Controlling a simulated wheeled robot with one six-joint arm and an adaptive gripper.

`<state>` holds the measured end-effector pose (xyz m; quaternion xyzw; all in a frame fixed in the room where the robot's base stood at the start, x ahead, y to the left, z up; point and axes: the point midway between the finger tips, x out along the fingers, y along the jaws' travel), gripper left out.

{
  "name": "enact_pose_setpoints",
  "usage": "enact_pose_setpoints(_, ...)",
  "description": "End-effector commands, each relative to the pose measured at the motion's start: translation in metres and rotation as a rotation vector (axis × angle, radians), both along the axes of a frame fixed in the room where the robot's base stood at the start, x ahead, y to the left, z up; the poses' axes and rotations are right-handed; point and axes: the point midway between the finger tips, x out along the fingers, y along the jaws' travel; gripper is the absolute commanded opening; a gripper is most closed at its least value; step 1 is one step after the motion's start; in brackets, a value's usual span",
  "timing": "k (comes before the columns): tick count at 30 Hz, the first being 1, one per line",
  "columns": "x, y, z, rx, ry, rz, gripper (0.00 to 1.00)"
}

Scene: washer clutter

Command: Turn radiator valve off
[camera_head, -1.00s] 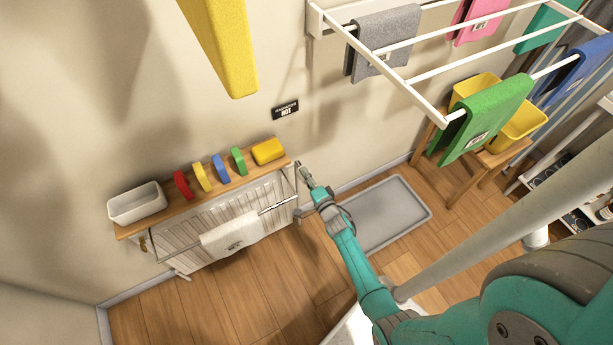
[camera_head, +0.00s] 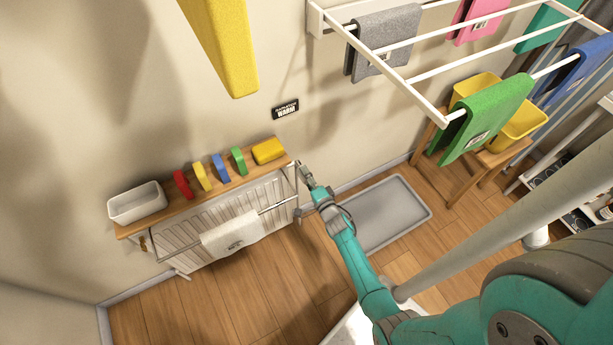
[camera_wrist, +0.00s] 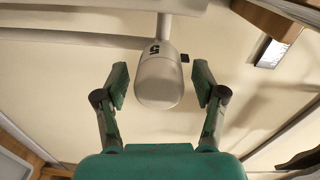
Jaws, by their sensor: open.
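The radiator (camera_head: 190,232) stands against the wall under a wooden shelf in the head view, with a white cloth (camera_head: 228,236) on its front rail. In the wrist view the radiator valve (camera_wrist: 160,88) is a white rounded knob with a dark digit, probably 5, and a small dark tab at its right. My gripper (camera_wrist: 161,78) is open, one finger on each side of the knob, with gaps visible on both sides. In the head view my gripper (camera_head: 303,174) is at the radiator's right end; the valve is hard to make out there. A wall sign (camera_head: 285,109) reads "RADIATOR WARM".
The shelf (camera_head: 207,197) holds a white bin (camera_head: 137,203), several coloured blocks and a yellow one (camera_head: 268,151). A grey tray (camera_head: 400,210) lies on the floor right of my arm. A drying rack (camera_head: 420,97) with cloths hangs above right.

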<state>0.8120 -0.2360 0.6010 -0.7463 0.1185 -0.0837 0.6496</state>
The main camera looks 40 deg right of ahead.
Motion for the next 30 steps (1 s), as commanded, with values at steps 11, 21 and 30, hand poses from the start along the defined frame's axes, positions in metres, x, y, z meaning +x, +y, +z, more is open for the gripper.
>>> enact_pose_setpoints(11, -0.053, 0.016, 0.0, 0.0, 0.002, -0.002, 0.7)
enact_pose_setpoints(21, -0.104, 0.031, 0.002, 0.001, 0.003, -0.001, 0.7)
enact_pose_setpoints(30, -0.114, 0.034, 0.003, 0.0, 0.001, 0.0, 0.7)
